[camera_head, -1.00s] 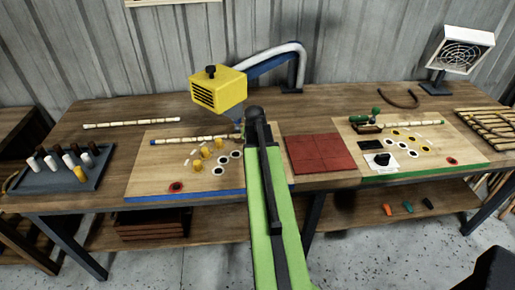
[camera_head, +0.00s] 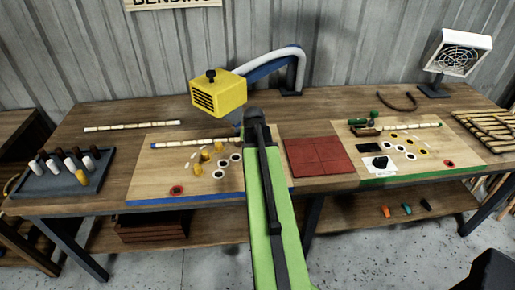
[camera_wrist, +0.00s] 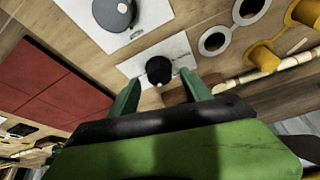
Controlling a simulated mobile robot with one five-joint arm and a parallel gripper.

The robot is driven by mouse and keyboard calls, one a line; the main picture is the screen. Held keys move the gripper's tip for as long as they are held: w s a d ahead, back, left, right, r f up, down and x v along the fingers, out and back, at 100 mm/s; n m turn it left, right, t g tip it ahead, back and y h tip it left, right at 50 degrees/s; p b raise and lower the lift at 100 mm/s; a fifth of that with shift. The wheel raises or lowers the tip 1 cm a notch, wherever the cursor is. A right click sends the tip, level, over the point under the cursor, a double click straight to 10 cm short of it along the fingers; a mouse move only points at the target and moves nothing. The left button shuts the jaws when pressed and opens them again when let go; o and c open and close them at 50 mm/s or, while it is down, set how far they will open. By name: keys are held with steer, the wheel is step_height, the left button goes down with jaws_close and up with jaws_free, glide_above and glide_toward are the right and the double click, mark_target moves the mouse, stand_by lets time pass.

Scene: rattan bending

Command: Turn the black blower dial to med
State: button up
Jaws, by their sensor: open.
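In the wrist view a black round dial (camera_wrist: 158,70) sits on a white plate (camera_wrist: 185,50) on the wooden board. My gripper (camera_wrist: 160,88) is open, with one green fingertip on each side of the dial's near edge. Nothing is held, and I cannot tell whether the fingers touch the dial. A larger dark grey dial (camera_wrist: 113,12) sits on another white plate just beyond. In the head view my green arm covers this dial area, and the fingers are hidden. The yellow blower (camera_head: 217,95) stands behind the left board. Dial markings are not readable.
White rings (camera_wrist: 230,25), yellow pegs (camera_wrist: 265,57) and a bamboo stick (camera_wrist: 290,68) lie close to the dials. The red pad (camera_head: 318,157) is between the two boards. A second black dial (camera_head: 380,163) is on the right board. A peg tray (camera_head: 50,182) stands at left.

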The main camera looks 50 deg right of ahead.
steer(key=p+v, duration=1.3)
steer(key=v, duration=0.2)
steer(key=shift+a+r, duration=0.15)
steer(key=shift+r, duration=0.05)
